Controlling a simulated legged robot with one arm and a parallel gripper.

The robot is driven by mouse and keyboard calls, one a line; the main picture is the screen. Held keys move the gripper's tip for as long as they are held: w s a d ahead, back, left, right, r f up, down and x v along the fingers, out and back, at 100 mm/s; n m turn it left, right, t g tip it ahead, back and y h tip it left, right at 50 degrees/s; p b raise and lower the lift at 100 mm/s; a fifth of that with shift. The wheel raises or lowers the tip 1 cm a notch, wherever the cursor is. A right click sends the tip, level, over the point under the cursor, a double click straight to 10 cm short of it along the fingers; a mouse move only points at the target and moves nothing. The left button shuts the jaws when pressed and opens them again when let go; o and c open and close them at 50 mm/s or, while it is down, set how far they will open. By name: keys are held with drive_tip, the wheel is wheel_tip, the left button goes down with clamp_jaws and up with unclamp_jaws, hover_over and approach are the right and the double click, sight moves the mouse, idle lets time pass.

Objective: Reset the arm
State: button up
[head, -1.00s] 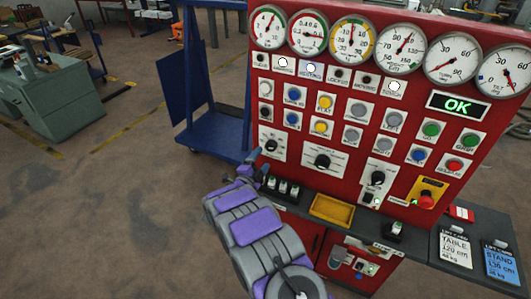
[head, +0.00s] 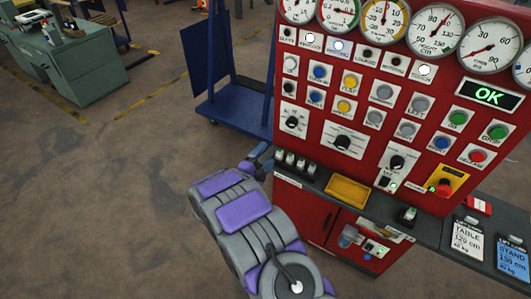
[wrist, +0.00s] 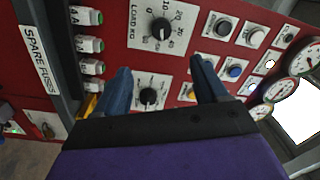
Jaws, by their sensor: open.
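My arm is purple and grey and reaches up from the bottom of the head view. My gripper (head: 260,158) is in front of the left side of the red control panel (head: 330,125). In the wrist view my gripper (wrist: 163,90) has two blue fingers spread apart with nothing between them. Behind the fingers are a load knob (wrist: 161,30) and a second black knob (wrist: 148,97). I cannot tell the exact gap between the fingertips and the panel.
A grey shelf with spare fuses (head: 296,163) and a yellow tray (head: 347,190) juts out below the panel. A red emergency button (head: 444,187) sits at right. A blue cart (head: 236,122) stands behind. Open floor (head: 100,200) lies to the left.

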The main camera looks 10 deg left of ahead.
drive_tip(key=shift+w, duration=0.1)
drive_tip(key=w+r+n+g+y, duration=0.3)
drive_tip(key=r+n+g+y, duration=0.1)
drive_tip(key=r+y, duration=0.2)
drive_tip(key=s+d+r+n+g+y, duration=0.3)
drive_tip(key=s+d+r+n+g, duration=0.1)
drive_tip(key=s+r+n, duration=0.25)
drive_tip(key=s+d+r+n+g+h, duration=0.1)
drive_tip(key=s+d+n+g, duration=0.1)
drive_tip(key=s+d, duration=0.6)
drive_tip(key=s+d+r+n+g+h, duration=0.1)
drive_tip(key=s+d+g, duration=0.4)
drive_tip(key=s, duration=1.5)
drive_tip(key=s+d+r+n+g+h, duration=0.1)
drive_tip(key=s+d+r+n+g, duration=0.2)
drive_tip(key=s+d, duration=0.9)
drive_tip(key=s+n+g, duration=0.1)
drive_tip(key=s, duration=0.1)
drive_tip(key=shift+s, duration=0.35)
